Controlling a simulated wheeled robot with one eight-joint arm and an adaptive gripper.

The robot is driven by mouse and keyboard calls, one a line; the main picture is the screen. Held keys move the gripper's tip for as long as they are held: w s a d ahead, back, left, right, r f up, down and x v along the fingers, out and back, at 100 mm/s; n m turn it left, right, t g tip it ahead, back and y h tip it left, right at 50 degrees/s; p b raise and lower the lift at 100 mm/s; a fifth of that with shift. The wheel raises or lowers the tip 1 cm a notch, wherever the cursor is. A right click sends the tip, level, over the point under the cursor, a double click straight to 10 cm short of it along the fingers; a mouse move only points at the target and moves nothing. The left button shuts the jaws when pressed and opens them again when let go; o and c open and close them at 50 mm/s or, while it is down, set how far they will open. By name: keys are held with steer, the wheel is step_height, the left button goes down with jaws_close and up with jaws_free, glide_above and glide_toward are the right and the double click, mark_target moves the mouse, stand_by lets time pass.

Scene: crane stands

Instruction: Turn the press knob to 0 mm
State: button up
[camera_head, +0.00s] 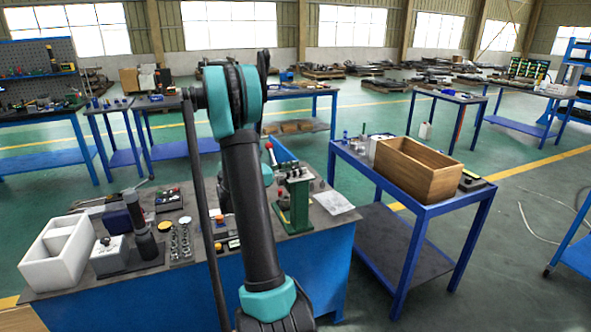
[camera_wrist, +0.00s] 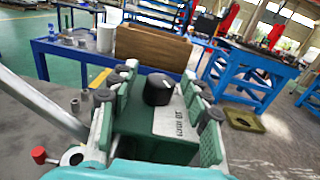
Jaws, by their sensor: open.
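The green press (camera_head: 298,200) stands on the near blue workbench in the head view, right of my arm. In the wrist view, a black round knob (camera_wrist: 158,89) sits on the green press body (camera_wrist: 150,125), beside a pale plate with lettering too small to read. My gripper (camera_wrist: 159,74) is open, its two green-padded fingers to the left and right of the knob. Gaps show on both sides, and I see no contact. I cannot read the knob's setting. My gripper is hidden behind my arm in the head view.
A wooden box (camera_head: 418,168) stands on a blue table to the right. A white tray (camera_head: 58,250), a black-topped device and small parts crowd the bench's left side. In the wrist view, a red-ended part (camera_wrist: 39,155) is at lower left. Open floor lies between tables.

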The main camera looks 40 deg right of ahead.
steer(key=shift+c, duration=0.3)
jaws_close()
